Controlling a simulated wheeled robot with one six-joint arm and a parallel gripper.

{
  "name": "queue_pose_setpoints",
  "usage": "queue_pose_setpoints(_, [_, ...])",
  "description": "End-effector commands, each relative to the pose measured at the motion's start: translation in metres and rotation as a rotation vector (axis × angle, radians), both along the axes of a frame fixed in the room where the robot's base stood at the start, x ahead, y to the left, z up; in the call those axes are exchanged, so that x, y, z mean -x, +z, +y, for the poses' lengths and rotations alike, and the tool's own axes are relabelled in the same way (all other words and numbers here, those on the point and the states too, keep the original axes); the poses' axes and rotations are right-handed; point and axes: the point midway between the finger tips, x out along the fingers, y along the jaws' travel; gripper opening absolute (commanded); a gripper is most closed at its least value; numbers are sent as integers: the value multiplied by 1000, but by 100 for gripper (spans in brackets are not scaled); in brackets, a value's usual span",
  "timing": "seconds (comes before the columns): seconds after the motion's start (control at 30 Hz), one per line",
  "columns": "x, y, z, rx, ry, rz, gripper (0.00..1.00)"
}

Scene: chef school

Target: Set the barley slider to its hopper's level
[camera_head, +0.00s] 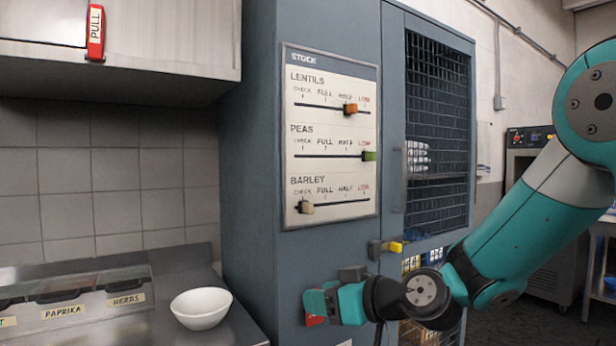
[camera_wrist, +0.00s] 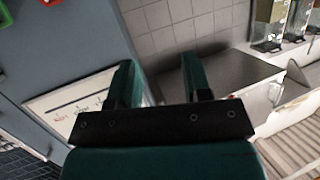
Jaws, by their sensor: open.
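The stock board (camera_head: 330,140) hangs on the side of a blue-grey cabinet, with slider rows for lentils, peas and barley. The barley slider (camera_head: 306,207) is a cream knob at the left end of its track, under CHECK. The lentils slider (camera_head: 351,108) is orange and sits near HALF. The peas slider (camera_head: 369,155) is green and sits under LOW. My gripper (camera_head: 318,303) is below the board, apart from it, and empty. In the wrist view my gripper (camera_wrist: 158,75) has its two fingers spread, with part of the board (camera_wrist: 75,105) left of them. No hopper level is readable in the head view.
A yellow-handled latch (camera_head: 394,247) sticks out from the cabinet beside my arm. A white bowl (camera_head: 201,308) and labelled spice bins (camera_head: 90,300) stand on the counter at left. Clear-walled dispensers (camera_wrist: 268,25) stand at the upper right of the wrist view.

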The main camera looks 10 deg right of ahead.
Motion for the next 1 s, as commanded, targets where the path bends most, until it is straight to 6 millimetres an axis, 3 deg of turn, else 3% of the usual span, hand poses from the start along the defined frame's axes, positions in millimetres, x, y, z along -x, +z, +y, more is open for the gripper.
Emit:
queue_pose_setpoints(0.03, [-14,41,-13,-13,-49,-43,45])
queue_pose_setpoints(0.1, [-30,66,-30,-27,-114,-110,45])
queue_pose_setpoints(0.3, [-57,110,-70,-43,-262,-238,45])
queue_pose_setpoints(0.47, [-65,120,-82,-43,-311,-277,45])
queue_pose_setpoints(0.63, [-83,122,-77,-42,-314,-282,45])
queue_pose_setpoints(1.0, [-161,124,-51,-43,-312,-282,45])
